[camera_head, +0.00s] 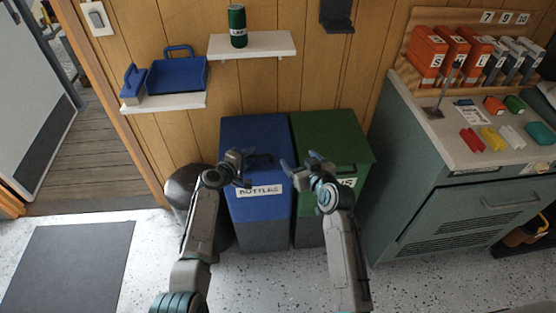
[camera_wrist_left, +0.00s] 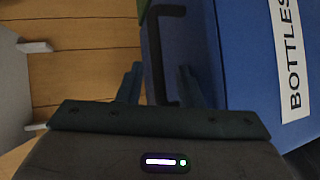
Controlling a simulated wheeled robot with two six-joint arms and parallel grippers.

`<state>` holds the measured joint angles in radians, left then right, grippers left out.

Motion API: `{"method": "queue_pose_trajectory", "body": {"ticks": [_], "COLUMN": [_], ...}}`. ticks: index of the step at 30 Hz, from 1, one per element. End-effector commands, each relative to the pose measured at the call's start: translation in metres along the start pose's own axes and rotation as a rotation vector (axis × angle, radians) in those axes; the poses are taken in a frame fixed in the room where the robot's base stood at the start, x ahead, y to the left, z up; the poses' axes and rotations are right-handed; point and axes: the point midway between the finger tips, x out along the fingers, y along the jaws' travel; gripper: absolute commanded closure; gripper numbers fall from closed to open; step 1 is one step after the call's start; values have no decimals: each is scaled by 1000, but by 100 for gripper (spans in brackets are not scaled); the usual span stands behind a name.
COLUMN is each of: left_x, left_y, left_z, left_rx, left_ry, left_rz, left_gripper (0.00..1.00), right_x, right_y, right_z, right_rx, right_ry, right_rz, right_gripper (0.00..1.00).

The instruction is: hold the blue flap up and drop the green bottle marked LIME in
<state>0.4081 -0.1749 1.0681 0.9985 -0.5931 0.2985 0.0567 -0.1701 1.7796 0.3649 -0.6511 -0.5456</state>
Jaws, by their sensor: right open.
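The blue bin labelled BOTTLES (camera_head: 258,208) stands against the wall. Its blue flap (camera_head: 250,135) looks down, and a dark handle shows at its front; this handle (camera_wrist_left: 158,50) is also in the left wrist view. My left gripper (camera_head: 246,168) is at the handle, its fingers apart with part of the handle between or just beyond them; contact is unclear. A dark green bottle (camera_head: 238,28) with a pale label stands upright on the wall shelf; its lettering is too small to read. My right gripper (camera_head: 300,163) is open and empty in front of the green bin, well below the bottle.
The green bin (camera_head: 335,137) stands right beside the blue one. The bottle's white shelf (camera_head: 270,46) is above the bins. A lower shelf (camera_head: 180,102) holds a blue dustpan and brush. A grey cabinet (camera_head: 430,200) with several objects is at right; a dark round bin is at left.

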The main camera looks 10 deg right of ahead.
Motion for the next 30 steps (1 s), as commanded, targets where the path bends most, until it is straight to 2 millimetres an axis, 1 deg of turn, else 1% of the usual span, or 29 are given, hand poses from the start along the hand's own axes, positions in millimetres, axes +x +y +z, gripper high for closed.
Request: {"method": "queue_pose_trajectory", "body": {"ticks": [5,8,15,30], "left_x": [-1,-6,-31,-81], "left_y": [0,1,2,2], "left_z": [0,0,-1,0], "left_rx": [0,-1,0,0], "left_ry": [0,0,2,1], "left_rz": [0,-2,-1,-1], "left_gripper": [67,67,67,67], "right_x": [0,-2,-7,-15], "right_y": [0,0,0,0], "right_z": [0,-5,-21,-47], "right_rx": [0,0,0,0], "right_ry": [0,0,0,0], "right_rz": [0,0,0,0], "right_gripper": [24,24,24,24]}}
